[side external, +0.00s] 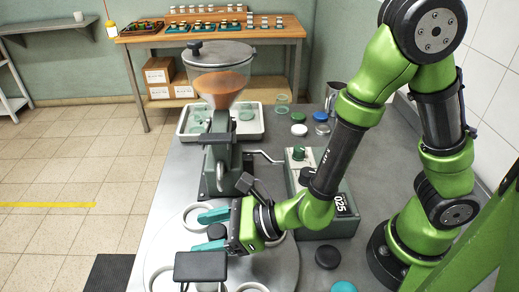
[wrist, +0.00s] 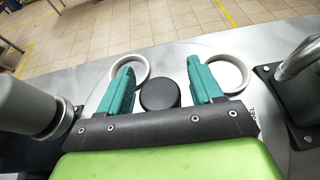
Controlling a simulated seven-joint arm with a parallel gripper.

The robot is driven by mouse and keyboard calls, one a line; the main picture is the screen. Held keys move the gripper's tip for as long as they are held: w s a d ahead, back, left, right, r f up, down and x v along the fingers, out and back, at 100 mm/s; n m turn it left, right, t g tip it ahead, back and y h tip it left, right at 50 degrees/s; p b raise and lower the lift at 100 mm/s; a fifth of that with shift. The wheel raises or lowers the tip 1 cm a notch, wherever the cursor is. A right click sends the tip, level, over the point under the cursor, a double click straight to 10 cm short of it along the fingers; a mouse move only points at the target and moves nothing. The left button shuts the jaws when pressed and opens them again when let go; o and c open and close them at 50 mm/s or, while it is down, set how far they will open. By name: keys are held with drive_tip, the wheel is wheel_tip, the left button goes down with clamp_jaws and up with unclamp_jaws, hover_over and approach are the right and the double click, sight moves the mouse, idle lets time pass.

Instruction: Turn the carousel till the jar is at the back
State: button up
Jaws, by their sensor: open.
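The carousel (side external: 285,268) is a round grey metal plate at the front of the table, with several white ring-shaped seats near its edge. One ring (wrist: 130,70) and another ring (wrist: 228,73) show past my fingers in the wrist view. A dark round knob (wrist: 160,95) stands between them. My gripper (side external: 208,231) is over the carousel, its teal fingers apart on either side of the knob. It also shows in the wrist view (wrist: 162,84). I cannot tell whether the fingers touch the knob. I cannot make out a jar on the carousel; part of the plate is hidden by my arm.
A filling machine with an orange-filled hopper (side external: 220,88) stands behind the carousel. A black-topped device (side external: 201,266) stands at the front. A green-grey box (side external: 325,205) is right of the machine. Loose lids, including a black one (side external: 328,257), lie on the table.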

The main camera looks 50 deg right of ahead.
drive_tip(key=shift+n+g+y, duration=0.7)
drive_tip(key=shift+n, duration=0.2)
drive_tip(key=n+g+y, duration=0.1)
drive_tip(key=n+g, duration=0.2)
drive_tip(key=n+g+y, duration=0.1)
drive_tip(key=shift+s+a+g+y, duration=0.2)
drive_tip(key=shift+s+g+y, duration=0.1)
drive_tip(key=shift+g, duration=0.1)
drive_tip(key=n+g, duration=0.6)
drive_tip(key=shift+s, duration=0.35)
drive_tip(key=w+f+v, duration=0.1)
drive_tip(key=v, duration=1.5)
drive_tip(key=s+d+f+n+h, duration=0.1)
drive_tip(key=s+d+n+h, duration=0.4)
drive_tip(key=d+n+h, duration=0.1)
drive_tip(key=s+d+r+n+t+h, duration=0.2)
drive_tip(key=r+n+t, duration=0.1)
drive_tip(key=r+t, duration=0.1)
drive_tip(key=s+d+r+n+t+h, duration=0.2)
drive_tip(key=d+r+t+h, duration=0.1)
drive_tip(key=r+t, duration=0.2)
drive_tip(key=shift+r+n, duration=0.4)
drive_tip(key=shift+r, duration=0.35)
